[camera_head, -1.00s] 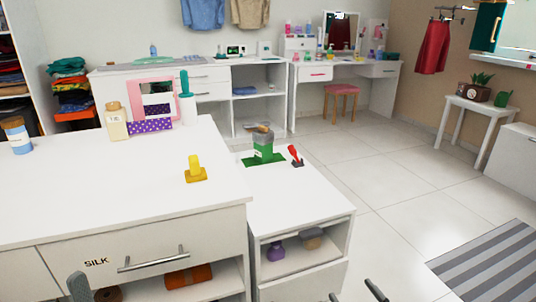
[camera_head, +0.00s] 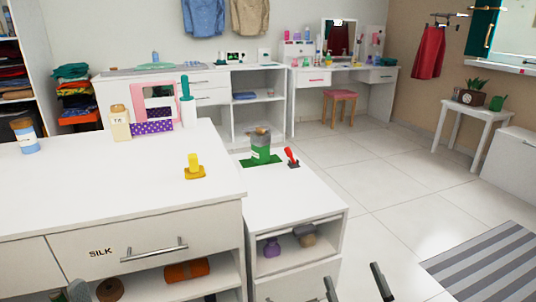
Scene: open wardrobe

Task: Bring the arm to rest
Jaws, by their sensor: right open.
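My right gripper (camera_head: 354,284) shows at the bottom edge, right of centre. Its two dark fingers stand apart with nothing between them. It is in front of the low white cabinet (camera_head: 330,200), over the tiled floor in the picture. The rest of both arms is out of view.
A white counter (camera_head: 90,195) with a SILK drawer (camera_head: 140,250) fills the left. Bottles, a pink frame (camera_head: 157,105) and a yellow item (camera_head: 194,168) stand on it.

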